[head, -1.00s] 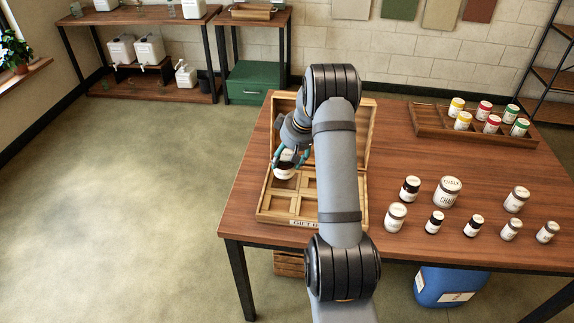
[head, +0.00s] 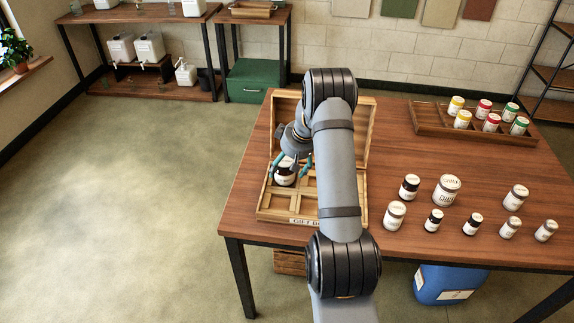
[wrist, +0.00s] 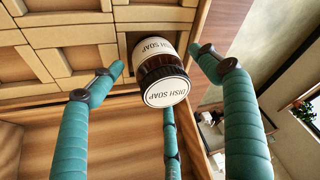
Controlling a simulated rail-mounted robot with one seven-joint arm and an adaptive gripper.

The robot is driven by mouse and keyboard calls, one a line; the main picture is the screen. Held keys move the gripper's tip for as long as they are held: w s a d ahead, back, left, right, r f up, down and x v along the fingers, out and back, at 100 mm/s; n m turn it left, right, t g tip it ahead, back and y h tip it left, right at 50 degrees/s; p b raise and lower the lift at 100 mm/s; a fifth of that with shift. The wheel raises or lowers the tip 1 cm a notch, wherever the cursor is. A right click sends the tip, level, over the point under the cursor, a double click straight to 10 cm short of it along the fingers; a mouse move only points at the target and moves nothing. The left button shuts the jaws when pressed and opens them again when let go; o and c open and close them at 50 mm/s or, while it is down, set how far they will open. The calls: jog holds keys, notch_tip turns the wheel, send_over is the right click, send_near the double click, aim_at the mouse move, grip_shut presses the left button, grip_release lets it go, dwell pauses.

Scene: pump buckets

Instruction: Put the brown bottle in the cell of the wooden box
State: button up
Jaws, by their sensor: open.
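The brown bottle (head: 285,179) is in the far-left part of the wooden box (head: 262,213). In the wrist view the brown bottle (wrist: 160,72) has a white lid and label reading "DISH SOAP", and its base is down in a cell at the box's edge. It looks roughly upright there. My gripper (head: 290,168) is above it with its teal fingers spread around it. In the wrist view my gripper (wrist: 160,62) is open, with gaps between the fingers and the bottle. Part of the box is hidden behind my arm.
Several dark and pale jars (head: 447,190) stand on the table (head: 400,140) to the right. A wooden tray (head: 425,125) with several coloured jars is at the back right. The box's raised lid (head: 284,105) stands behind. The other visible cells (wrist: 70,65) are empty.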

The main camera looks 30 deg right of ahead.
jog(key=shift+r, duration=0.1)
jog(key=v, duration=1.2)
jog(key=shift+b, duration=0.45)
jog(key=shift+d, duration=0.1)
